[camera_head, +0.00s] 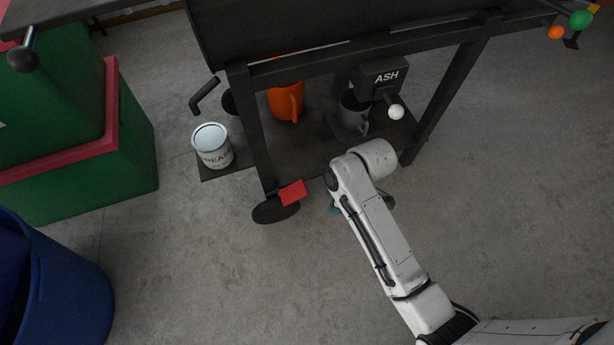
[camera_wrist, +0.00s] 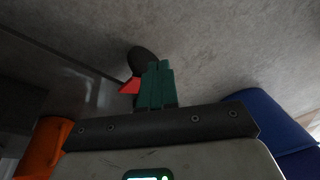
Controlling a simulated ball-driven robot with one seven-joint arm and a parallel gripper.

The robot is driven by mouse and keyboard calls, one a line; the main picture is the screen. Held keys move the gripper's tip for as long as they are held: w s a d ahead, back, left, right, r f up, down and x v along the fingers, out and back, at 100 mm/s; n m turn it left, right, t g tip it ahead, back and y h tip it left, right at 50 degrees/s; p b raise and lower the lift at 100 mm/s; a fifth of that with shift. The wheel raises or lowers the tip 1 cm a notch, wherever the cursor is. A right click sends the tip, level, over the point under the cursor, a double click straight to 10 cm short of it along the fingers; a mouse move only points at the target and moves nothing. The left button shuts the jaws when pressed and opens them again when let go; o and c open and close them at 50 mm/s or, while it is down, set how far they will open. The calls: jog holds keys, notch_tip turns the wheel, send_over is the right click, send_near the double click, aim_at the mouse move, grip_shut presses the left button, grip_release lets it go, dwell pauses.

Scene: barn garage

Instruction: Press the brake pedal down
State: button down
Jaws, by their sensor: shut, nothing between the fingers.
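The brake pedal looks to be the red plate (camera_head: 293,192) low at the front left leg of the dark metal stand (camera_head: 245,125). A black disc, like a wheel (camera_head: 273,210), sits right beside it. In the wrist view the red plate (camera_wrist: 129,86) shows just left of my green fingers, with the black disc (camera_wrist: 142,60) beyond. My gripper (camera_wrist: 158,66) is shut and empty, its fingers together. In the head view my arm mostly hides the gripper; only a teal bit (camera_head: 335,209) shows, right of the red plate. Contact with the plate cannot be told.
A white grease can (camera_head: 212,146) stands on a side shelf. An orange mug (camera_head: 286,102) and a grey mug (camera_head: 354,113) stand under the stand, near an ASH box (camera_head: 383,77). A blue bin (camera_head: 55,280) and green cabinet (camera_head: 80,180) are left. Floor in front is clear.

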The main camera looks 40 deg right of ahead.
jog(key=w+r+n+y+p, duration=0.1)
jog(key=w+r+n+p, duration=0.1)
jog(key=w, duration=0.3)
jog(key=w+d+r+n+p, duration=0.1)
jog(key=w+r+n+p, duration=0.2)
jog(key=w+r+n, duration=0.1)
jog(key=shift+w+d+n+y, duration=0.2)
jog(key=shift+w+n+y, duration=0.2)
jog(key=shift+w, duration=0.3)
jog(key=b, duration=0.5)
send_over(303, 194)
notch_tip(303, 194, down, 10)
jog(key=shift+w+f, duration=0.1)
jog(key=shift+d+f+b, duration=0.3)
jog(key=shift+f+b, duration=0.05)
jog(key=shift+f, duration=0.15)
jog(key=shift+d+f+b, duration=0.25)
jog(key=shift+f+b, duration=0.1)
jog(key=shift+f, duration=0.1)
jog(key=shift+s+d+f, duration=0.2)
jog(key=shift+f, duration=0.2)
